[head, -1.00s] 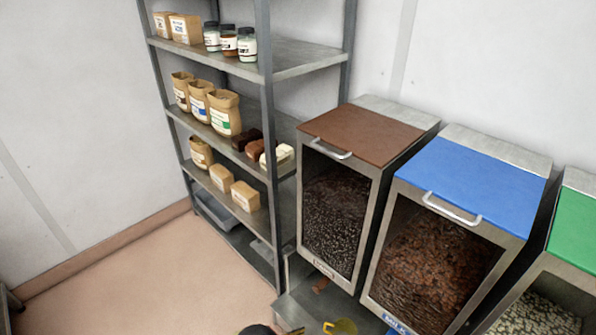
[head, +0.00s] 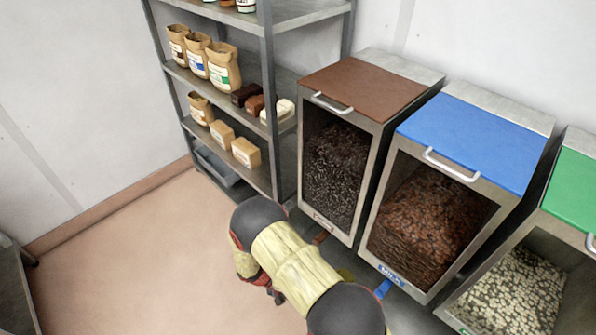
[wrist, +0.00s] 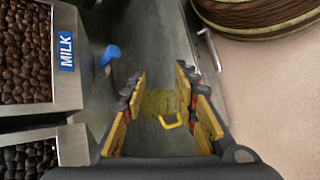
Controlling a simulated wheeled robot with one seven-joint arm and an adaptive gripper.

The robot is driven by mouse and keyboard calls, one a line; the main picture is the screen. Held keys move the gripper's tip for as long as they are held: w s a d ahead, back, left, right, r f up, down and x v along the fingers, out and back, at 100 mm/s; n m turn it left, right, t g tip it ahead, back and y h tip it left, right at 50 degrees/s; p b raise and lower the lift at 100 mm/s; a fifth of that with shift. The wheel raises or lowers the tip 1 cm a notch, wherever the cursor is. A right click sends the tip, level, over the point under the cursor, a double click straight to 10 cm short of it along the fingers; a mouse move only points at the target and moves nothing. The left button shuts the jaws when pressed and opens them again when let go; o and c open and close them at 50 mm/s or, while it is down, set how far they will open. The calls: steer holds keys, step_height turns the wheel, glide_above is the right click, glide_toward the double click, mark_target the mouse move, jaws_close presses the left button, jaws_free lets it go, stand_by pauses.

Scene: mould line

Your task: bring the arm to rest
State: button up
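My gripper (wrist: 160,100) shows in the wrist view with its two yellow-padded fingers well apart. It is open, and nothing is clamped between the pads. A yellow item with a loop handle (wrist: 170,121) shows in the gap between the fingers, against a grey surface beyond them. I cannot tell how far below the fingertips it is. In the head view my arm, with yellow covers and black joints, is bent low in front of the bins. My fingers cannot be made out clearly there.
Bins with brown (head: 362,86), blue (head: 474,135) and green (head: 578,190) lids stand at the right. A blue handle (wrist: 108,56) sticks out by the milk bin. A stocked metal shelf (head: 290,15) stands behind. The floor (head: 130,250) at left is clear.

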step_height(320, 180, up, 31)
steer(key=s+d+n+g+y+p, duration=0.1)
steer(key=s+d+y+p, duration=0.15)
steer(key=y, duration=0.45)
steer(key=s+d+r+m+t+y+p, duration=0.1)
steer(key=s+d+r+t, duration=0.1)
steer(key=r, duration=0.7)
steer(key=s+d+r+m+t+y+p, duration=0.1)
steer(key=s+d+r, duration=0.4)
steer(key=r, duration=0.5)
steer(key=s+d+r+m+t+y+p, duration=0.1)
steer(key=s+d+r+m+t, duration=0.2)
steer(key=r, duration=0.7)
steer(key=shift+s+d+r+t, duration=0.15)
steer(key=shift+d+r+t, duration=0.1)
steer(key=shift+d+t, duration=0.7)
steer(key=shift+d, duration=0.1)
